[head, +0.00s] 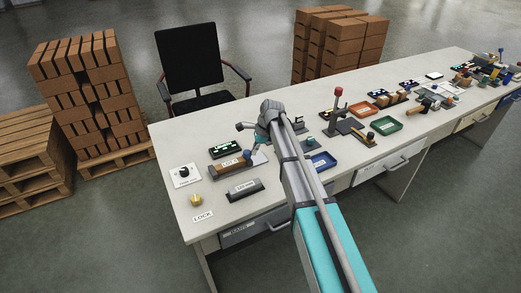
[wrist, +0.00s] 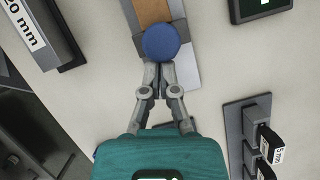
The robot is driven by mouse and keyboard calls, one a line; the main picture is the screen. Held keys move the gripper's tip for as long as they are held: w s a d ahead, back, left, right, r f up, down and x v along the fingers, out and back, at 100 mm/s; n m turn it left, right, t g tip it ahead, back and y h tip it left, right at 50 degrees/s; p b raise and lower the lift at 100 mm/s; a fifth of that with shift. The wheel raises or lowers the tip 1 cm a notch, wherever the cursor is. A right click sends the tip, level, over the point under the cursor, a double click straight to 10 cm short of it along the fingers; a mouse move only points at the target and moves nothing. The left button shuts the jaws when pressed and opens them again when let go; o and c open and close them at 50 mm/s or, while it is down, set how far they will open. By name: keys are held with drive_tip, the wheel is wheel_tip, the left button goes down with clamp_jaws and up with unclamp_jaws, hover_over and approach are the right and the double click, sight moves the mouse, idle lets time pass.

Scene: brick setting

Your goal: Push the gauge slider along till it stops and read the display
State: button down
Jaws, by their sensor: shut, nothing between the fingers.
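The gauge (head: 262,158) lies on the table with a brown brick (head: 229,168) on it; the brick also shows in the wrist view (wrist: 151,11). The slider has a round blue knob (wrist: 161,41) and a grey block beneath it, close against the brick's end; I cannot tell if they touch. My gripper (wrist: 157,72) is shut and empty, its fingertips right at the knob on the side away from the brick. Contact is unclear. The dark display (head: 225,147) with green characters stands behind the gauge; its text is too small to read. Its corner shows in the wrist view (wrist: 262,6).
A dark block marked 120 mm (head: 244,189) lies in front of the gauge. A grey holder with black labelled pieces (wrist: 255,137) stands at the right in the wrist view. A blue tray (head: 322,161) and a red-knobbed stand (head: 337,108) are further right.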

drive_tip(key=shift+s+a, duration=0.4)
drive_tip(key=shift+a, duration=0.3)
drive_tip(key=shift+w+d, duration=0.15)
drive_tip(key=shift+d, duration=0.5)
drive_tip(key=d, duration=0.1)
drive_tip(key=w+d, duration=0.1)
drive_tip(key=d, duration=0.1)
drive_tip(key=shift+w+d, duration=0.2)
drive_tip(key=shift+d, duration=0.1)
drive_tip(key=shift+p+v, duration=1)
drive_tip(key=p+v, duration=0.7)
drive_tip(key=v, duration=0.1)
drive_tip(key=shift+w+d, duration=0.15)
drive_tip(key=shift+d, duration=0.05)
drive_tip(key=shift+f, duration=0.1)
